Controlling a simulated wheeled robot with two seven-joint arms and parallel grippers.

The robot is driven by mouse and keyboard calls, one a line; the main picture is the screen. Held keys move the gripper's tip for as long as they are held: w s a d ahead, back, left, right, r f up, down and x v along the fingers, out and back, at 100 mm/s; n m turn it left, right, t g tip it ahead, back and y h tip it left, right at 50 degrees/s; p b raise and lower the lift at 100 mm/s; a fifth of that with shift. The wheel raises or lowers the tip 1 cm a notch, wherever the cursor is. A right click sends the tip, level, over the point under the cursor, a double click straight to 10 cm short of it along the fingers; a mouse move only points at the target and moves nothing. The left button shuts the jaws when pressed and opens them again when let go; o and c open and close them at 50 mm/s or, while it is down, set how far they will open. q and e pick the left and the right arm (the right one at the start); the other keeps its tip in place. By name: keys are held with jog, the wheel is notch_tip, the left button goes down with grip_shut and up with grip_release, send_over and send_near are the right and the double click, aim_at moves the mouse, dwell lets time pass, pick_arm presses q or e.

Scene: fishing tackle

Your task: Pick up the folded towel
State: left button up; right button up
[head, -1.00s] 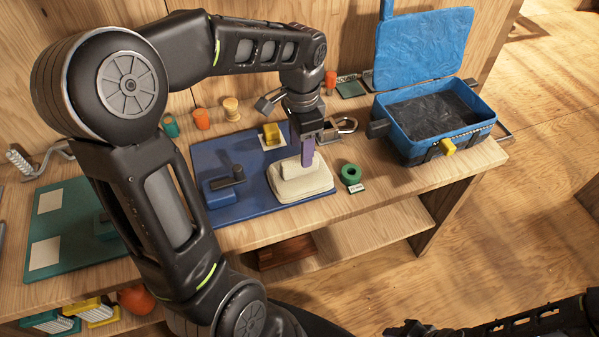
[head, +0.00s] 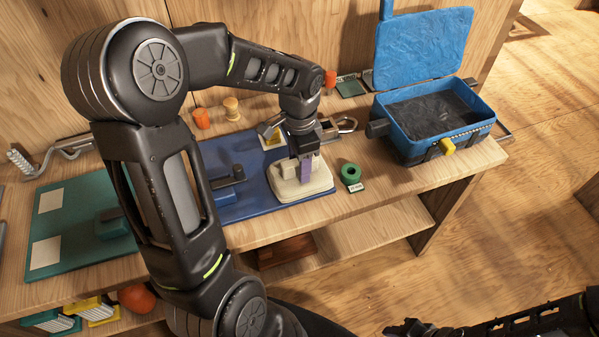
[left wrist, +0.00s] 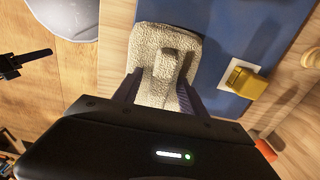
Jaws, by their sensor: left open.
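The folded towel (head: 318,183) is cream and lies on the blue mat (head: 245,207), near its right end. A raised ridge of the towel stands up at its middle; it shows in the left wrist view (left wrist: 165,68). My left gripper (head: 298,172) points down at the towel from above. Its two fingers are open, one on either side of the ridge, as the left wrist view (left wrist: 157,92) shows. I cannot tell whether the fingers touch the cloth. My right gripper (head: 408,328) is low at the bottom edge, small and dark; its jaws are not clear.
A green ring (head: 350,173) sits just right of the mat. The open blue tackle box (head: 440,140) stands at the right. A blue block with a dark handle (head: 228,187) lies left of the towel.

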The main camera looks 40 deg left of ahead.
pick_arm(q)
jog(key=shift+c, duration=0.3)
grip_shut()
dwell(0.5)
